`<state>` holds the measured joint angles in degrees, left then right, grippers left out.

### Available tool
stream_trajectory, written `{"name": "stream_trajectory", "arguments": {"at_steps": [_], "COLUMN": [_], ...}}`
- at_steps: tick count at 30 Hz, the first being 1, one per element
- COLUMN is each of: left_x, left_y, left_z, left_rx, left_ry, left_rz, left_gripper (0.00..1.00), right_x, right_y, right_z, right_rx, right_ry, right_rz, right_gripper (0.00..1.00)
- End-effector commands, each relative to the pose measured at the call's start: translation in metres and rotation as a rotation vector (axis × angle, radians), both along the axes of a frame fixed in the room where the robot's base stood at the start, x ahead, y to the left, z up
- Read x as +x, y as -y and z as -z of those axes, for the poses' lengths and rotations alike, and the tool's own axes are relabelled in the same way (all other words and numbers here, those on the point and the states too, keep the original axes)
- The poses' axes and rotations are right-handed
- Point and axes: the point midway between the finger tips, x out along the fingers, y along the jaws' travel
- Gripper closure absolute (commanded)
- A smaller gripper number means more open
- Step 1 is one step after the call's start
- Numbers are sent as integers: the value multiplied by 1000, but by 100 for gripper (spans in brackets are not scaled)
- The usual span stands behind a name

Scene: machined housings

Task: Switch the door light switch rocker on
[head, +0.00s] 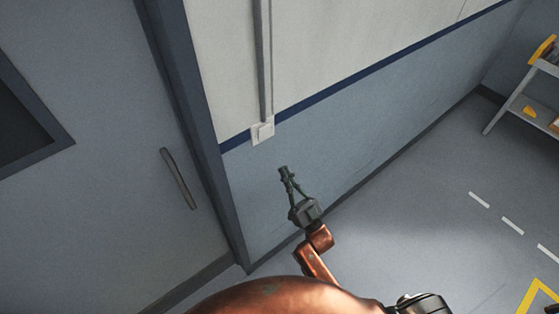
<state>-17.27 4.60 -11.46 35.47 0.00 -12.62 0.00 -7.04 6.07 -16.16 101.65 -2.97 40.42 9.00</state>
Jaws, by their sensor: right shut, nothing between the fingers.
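The door light switch (262,131) is a small pale plate on the wall, at the lower end of a vertical grey conduit, on the dark blue stripe. Its rocker is too small to tell which side is pressed. My right gripper (283,171) is shut and empty. In the picture its tips lie below and slightly right of the switch, apart from it. My left gripper is not in view.
A grey door (110,180) with a vertical handle (179,179) and a dark frame (196,120) is left of the switch. A shelf rack (530,100) with yellow items stands far right. The floor between has dashed white markings and looks clear.

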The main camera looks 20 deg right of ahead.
Motion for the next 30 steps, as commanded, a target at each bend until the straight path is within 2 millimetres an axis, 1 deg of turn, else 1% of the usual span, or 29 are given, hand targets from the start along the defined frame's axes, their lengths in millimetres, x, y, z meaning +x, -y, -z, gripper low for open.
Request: {"name": "stream_trajectory", "arguments": {"at_steps": [1,6,11,26,29,30], "left_x": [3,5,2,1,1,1], "left_y": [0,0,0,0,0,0], "left_z": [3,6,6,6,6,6], "left_rx": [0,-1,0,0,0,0], "left_ry": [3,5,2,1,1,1], "left_rz": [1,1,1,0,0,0], "left_gripper": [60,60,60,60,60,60], "right_x": [-5,-14,-17,-16,-11,-7], "right_y": [2,6,7,7,8,9], "right_z": [9,20,22,23,41,55], "right_rx": [-1,-1,-1,-2,-13,-21], "right_ry": [-3,-2,0,-4,-46,-80], "right_rz": [0,1,2,3,11,18], "right_gripper": [100,100,100,100,100,100]}}
